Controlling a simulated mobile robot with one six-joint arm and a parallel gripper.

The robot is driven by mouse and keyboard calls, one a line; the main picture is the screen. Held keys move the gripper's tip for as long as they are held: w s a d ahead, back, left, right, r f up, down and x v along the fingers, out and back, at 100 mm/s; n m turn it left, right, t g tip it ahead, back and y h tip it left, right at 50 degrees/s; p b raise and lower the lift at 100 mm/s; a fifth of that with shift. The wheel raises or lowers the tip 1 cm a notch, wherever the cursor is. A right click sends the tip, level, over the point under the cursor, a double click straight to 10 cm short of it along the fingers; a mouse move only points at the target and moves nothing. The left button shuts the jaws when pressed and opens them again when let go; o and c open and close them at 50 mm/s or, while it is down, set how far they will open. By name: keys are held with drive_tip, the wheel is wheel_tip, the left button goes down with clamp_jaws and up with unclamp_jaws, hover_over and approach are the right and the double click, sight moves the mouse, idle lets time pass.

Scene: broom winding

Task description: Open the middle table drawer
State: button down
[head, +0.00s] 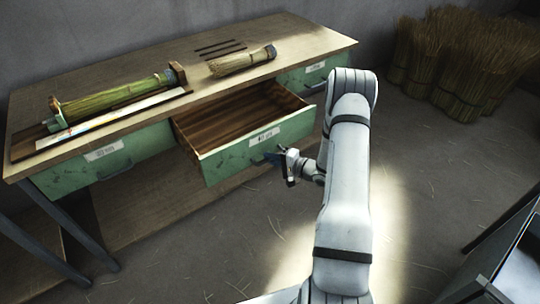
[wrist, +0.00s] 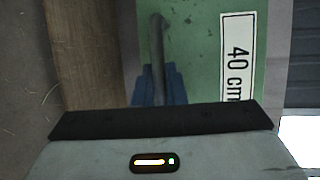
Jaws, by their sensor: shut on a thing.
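The middle drawer (head: 256,146) of the table is pulled well out. Its front is green with a white label, and its wooden inside shows empty in the head view. My gripper (head: 277,159) is at the right part of the drawer front, shut on the drawer's handle. In the wrist view the grey bar handle (wrist: 157,50) runs down between the blue fingertips (wrist: 156,86), next to a label reading "40 cm" (wrist: 236,57). The lower end of the handle is hidden by my gripper.
The wooden table top (head: 290,40) bears a winding fixture with a straw bundle (head: 110,98) and a loose straw bundle (head: 243,60). A left drawer (head: 110,160) and right drawer (head: 305,76) are shut. Straw sheaves (head: 455,60) stand at the back right.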

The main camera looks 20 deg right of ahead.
drive_tip(key=c, duration=1.5)
unclamp_jaws()
drive_tip(key=v, duration=0.7)
drive_tip(key=shift+s+d, duration=0.25)
